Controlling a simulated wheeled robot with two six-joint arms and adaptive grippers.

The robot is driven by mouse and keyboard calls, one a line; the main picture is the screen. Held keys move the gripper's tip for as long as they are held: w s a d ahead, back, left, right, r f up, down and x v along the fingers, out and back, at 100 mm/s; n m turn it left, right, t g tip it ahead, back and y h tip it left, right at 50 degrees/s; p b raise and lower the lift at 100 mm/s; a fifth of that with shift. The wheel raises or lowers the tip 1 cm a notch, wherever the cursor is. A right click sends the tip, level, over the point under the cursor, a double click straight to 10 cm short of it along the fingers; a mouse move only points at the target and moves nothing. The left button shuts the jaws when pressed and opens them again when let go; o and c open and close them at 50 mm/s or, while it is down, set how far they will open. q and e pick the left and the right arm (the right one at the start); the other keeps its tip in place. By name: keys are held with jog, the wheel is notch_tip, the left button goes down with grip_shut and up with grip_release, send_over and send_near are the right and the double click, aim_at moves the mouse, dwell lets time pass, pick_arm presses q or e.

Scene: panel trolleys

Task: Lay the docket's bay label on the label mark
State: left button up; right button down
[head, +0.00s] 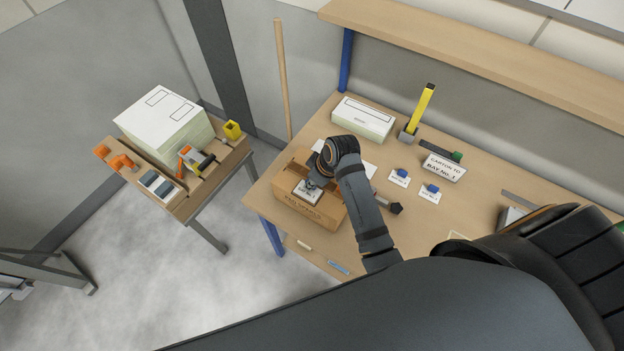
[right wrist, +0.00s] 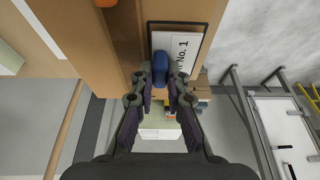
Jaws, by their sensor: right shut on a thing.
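The docket (head: 443,167) stands on the bench and reads "CARTON TO BAY No. 1". My right gripper (head: 315,183) is over the open-looking brown carton (head: 326,219) and is shut on the blue knob of the white bay label (head: 306,194). In the right wrist view the label (right wrist: 183,48) reads "No. 1", and the knob sits between the fingertips (right wrist: 174,77). The dark outline of the label mark (right wrist: 150,42) shows around the label on the carton. I cannot tell whether the label touches the carton. My left gripper is not in view.
Two more white labels with blue knobs (head: 399,177) (head: 430,192) lie right of the carton. A pale stack (head: 363,120) and a yellow upright post (head: 421,108) stand behind. A side trolley (head: 186,208) holds a large pale stack and tools. Floor lies between.

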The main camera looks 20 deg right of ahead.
jog(key=shift+f, duration=0.35)
jog(key=c, duration=1.3)
grip_release()
jog(key=shift+v, duration=4)
